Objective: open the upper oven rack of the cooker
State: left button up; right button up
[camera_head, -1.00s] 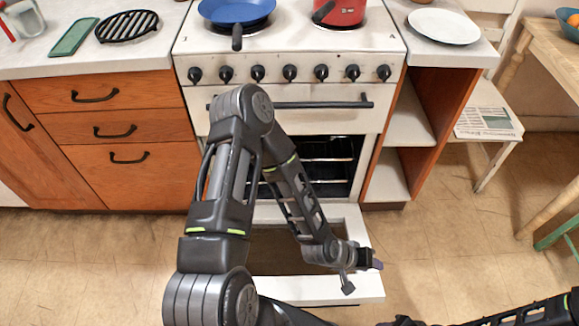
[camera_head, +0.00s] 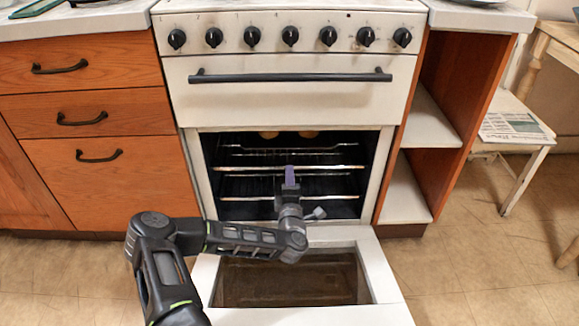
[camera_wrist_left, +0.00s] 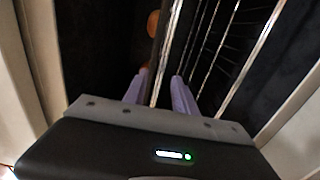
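The white cooker (camera_head: 290,103) has its oven door (camera_head: 393,285) folded down, so the dark oven is open. The upper oven rack (camera_head: 335,168) is inside, its front rail crossing the opening. The lower oven rack (camera_head: 345,198) is below it. My left gripper (camera_head: 290,173) is at the opening, with its purple fingertips at the height of the upper rack's front rail. In the left wrist view the left gripper (camera_wrist_left: 158,92) has its fingers apart, with a metal rail (camera_wrist_left: 166,50) running between them; whether they touch it I cannot tell. My right gripper is out of view.
The lowered door lies beneath my left arm. The oven handle (camera_head: 290,77) and knobs are above the opening. Orange drawers (camera_head: 95,130) stand left, an open shelf unit (camera_head: 428,125) right.

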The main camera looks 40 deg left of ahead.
aim_at(290, 160)
pick_arm(q)
jog(key=b+x, duration=0.2)
jog(key=x, duration=0.4)
jog(key=shift+w+a+f, duration=0.2)
jog(key=shift+w, duration=0.1)
jog(key=shift+w+a+r, duration=0.15)
jog(key=shift+w+a, duration=0.2)
jog(key=shift+w, duration=0.1)
grip_shut()
dwell(1.1)
